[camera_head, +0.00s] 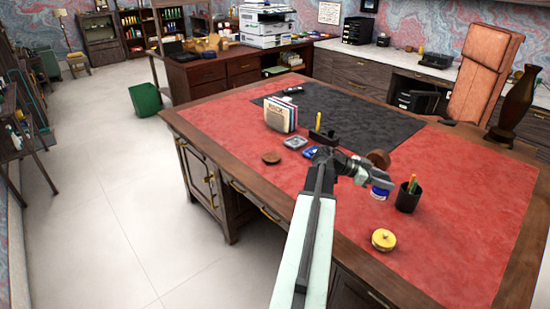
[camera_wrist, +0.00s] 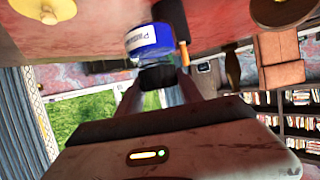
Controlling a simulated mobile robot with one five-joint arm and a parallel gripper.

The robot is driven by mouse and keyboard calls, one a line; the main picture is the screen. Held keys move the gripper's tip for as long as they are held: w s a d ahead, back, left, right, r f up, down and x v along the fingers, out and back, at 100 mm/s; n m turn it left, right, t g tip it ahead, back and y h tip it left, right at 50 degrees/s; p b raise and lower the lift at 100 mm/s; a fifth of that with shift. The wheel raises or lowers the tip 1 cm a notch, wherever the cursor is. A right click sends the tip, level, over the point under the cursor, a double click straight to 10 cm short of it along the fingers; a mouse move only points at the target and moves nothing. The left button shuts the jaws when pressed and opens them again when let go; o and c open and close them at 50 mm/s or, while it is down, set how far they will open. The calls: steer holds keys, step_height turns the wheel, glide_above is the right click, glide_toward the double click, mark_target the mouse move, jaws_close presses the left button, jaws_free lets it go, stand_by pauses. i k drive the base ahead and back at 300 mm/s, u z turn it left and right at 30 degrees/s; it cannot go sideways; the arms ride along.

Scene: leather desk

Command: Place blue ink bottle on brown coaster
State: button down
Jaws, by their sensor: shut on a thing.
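The blue ink bottle (camera_head: 379,194) is at the end of my gripper (camera_head: 382,186), over the red right part of the desk. In the wrist view, the bottle (camera_wrist: 152,40) shows blue with a white label, just beyond my fingers (camera_wrist: 158,78). My gripper is shut on it; the exact grip is partly hidden. The brown coaster (camera_head: 271,157) is a small flat disc lying on the red surface near the desk's left edge. It is well to the left of my gripper and looks empty.
A vase (camera_head: 515,103) stands far right.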

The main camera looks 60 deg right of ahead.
mark_target(272, 157)
steer(key=i, duration=1)
